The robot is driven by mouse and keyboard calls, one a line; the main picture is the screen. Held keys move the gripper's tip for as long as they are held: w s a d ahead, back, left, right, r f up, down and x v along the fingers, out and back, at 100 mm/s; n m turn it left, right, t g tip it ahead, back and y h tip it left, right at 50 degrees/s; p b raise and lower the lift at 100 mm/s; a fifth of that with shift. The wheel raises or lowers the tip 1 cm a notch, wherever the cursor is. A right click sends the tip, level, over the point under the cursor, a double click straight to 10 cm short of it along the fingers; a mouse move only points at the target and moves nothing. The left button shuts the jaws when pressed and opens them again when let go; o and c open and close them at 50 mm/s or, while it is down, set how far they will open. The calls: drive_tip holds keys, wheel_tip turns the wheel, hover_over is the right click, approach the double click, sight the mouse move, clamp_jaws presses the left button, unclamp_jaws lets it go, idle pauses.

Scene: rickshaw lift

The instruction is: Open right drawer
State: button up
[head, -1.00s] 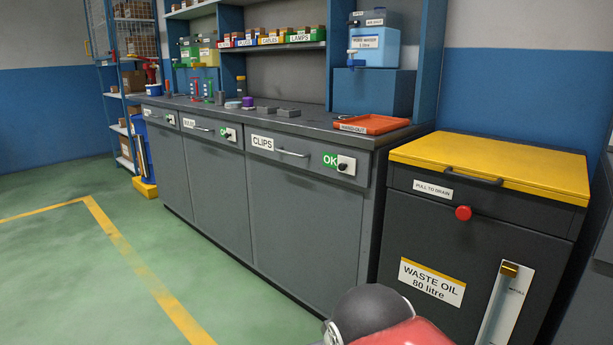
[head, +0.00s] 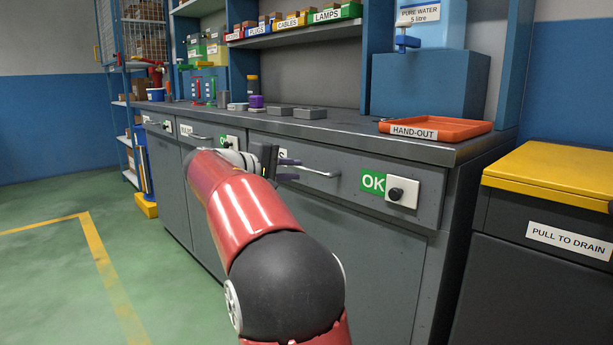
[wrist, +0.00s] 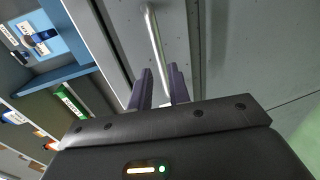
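The right drawer (head: 345,188) is the grey front in the workbench with a bar handle (head: 318,173); its label is mostly hidden behind my gripper. A green OK sign and a black knob are at its right end. The drawer looks shut. My gripper (head: 289,169) is at the left part of the handle, fingers pointing right. In the wrist view, the two purple fingers (wrist: 160,70) are apart and the handle bar (wrist: 155,45) runs between them. A gap shows, so they look open around or just in front of the bar; exact depth is unclear.
An orange HAND-OUT tray (head: 436,128) lies on the worktop (head: 350,131) above the drawer. A yellow-topped waste oil cabinet (head: 560,175) stands at the right. Other drawers continue to the left. The green floor (head: 60,275) at left is clear.

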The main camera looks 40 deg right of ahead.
sight(306, 170)
drive_tip(key=x, duration=0.6)
drive_tip(key=shift+f, duration=0.1)
drive_tip(key=shift+c, duration=0.5)
clamp_jaws()
